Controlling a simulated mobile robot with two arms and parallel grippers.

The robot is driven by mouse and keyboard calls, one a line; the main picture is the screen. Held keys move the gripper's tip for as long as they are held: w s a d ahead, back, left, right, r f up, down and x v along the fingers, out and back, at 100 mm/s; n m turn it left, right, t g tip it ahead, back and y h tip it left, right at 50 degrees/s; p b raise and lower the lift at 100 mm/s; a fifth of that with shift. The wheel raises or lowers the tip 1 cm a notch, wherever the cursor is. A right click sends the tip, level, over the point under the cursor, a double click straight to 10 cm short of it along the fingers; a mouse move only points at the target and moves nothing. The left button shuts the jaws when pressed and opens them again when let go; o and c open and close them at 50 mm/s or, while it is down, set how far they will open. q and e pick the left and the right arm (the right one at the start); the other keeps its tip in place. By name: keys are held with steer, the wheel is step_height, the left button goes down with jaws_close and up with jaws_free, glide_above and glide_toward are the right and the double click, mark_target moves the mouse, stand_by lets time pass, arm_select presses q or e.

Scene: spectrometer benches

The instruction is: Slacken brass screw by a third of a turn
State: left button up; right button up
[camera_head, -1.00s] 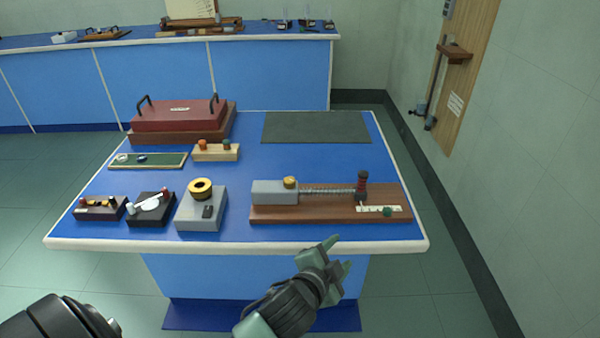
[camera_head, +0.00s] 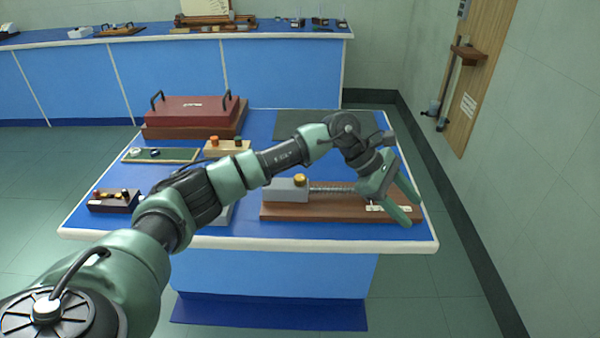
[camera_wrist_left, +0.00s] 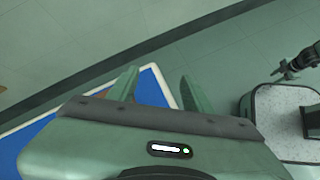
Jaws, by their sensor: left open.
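The brass screw (camera_head: 300,180) is a round gold-coloured knob on top of a grey block (camera_head: 285,190). The block sits at the left end of a brown wooden board (camera_head: 320,212), with a threaded rod running right from it. My left gripper (camera_head: 396,206) is open and appears over the right end of the board, well right of the screw, hiding the post there. The left wrist view shows its two fingers apart (camera_wrist_left: 158,88) with nothing between them. My right gripper (camera_wrist_left: 284,72) seems to show small at the right of that view; its jaws are unclear.
A red box with black handles (camera_head: 195,112) stands at the back left of the blue table (camera_head: 300,244). A dark mat (camera_head: 290,124) lies at the back. My left arm crosses the picture and hides some instruments at the front left. A wall panel (camera_head: 466,85) is at the right.

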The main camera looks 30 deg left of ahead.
arm_select(q)
steer(key=w+a+r+m+g+y, duration=0.15)
steer(key=a+y, duration=0.45)
steer(key=a, duration=1)
step_height(320, 180, up, 5)
steer(key=y, duration=0.3)
glide_above(300, 176)
steer(key=shift+d+f+n+g, duration=0.1)
steer(key=shift+f+n+g, duration=0.05)
steer(key=shift+n+g, duration=0.15)
steer(key=shift+s+a+f, duration=0.15)
steer(key=shift+a, duration=0.1)
step_height(300, 176, down, 7)
steer(key=shift+d+f, duration=0.1)
steer(key=shift+f, duration=0.05)
jaws_close()
